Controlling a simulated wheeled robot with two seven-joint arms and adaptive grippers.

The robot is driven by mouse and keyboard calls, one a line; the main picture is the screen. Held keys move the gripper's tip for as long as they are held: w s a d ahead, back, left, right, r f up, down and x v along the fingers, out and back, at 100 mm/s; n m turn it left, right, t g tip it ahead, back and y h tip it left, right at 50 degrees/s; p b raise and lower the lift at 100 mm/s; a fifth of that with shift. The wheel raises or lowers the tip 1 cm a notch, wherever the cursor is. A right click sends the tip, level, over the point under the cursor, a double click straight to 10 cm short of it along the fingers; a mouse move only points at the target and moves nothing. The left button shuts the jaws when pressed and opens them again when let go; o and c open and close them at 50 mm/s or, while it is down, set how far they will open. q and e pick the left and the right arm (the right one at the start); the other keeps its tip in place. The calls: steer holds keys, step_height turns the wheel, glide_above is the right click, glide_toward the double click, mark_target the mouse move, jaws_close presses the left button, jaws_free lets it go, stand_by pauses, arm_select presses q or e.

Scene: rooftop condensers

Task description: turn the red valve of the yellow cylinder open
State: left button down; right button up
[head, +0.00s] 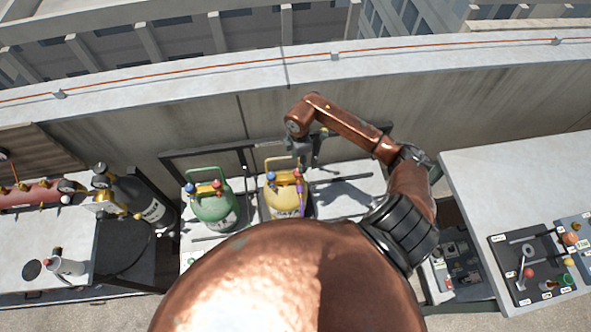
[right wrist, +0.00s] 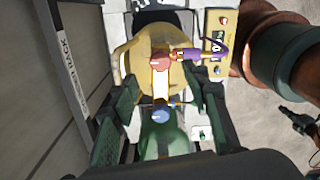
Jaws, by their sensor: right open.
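The yellow cylinder (head: 284,203) stands to the right of a green cylinder on a pale platform. Its red valve (head: 297,172) is on top, at the right, with a purple piece hanging beside it. My right gripper (head: 302,148) is above and behind the yellow cylinder, pointing down. In the right wrist view the dark fingers (right wrist: 162,92) are spread wide and empty. There, the red valve (right wrist: 160,61) lies beyond the fingertips, against the yellow cylinder (right wrist: 135,58). I cannot tell the exact gap. My left gripper is not in view.
The green cylinder (head: 213,208) stands close on the left, with blue and red knobs. A concrete parapet (head: 450,105) runs behind. A dark cylinder (head: 143,197) and a side table are at left. A grey table (head: 520,190) with tool panels is at right.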

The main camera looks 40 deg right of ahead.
mark_target(298, 174)
step_height(298, 174, down, 2)
steer(key=shift+a+f+p, duration=0.1)
steer(key=shift+p, duration=0.2)
step_height(298, 174, down, 4)
steer(key=shift+f, duration=0.25)
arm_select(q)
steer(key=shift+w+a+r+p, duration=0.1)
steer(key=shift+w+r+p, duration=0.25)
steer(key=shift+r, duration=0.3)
arm_select(e)
steer(key=shift+f, duration=0.3)
steer(key=shift+c, duration=0.5)
steer(key=c, duration=1.1)
steer(key=shift+o, duration=0.2)
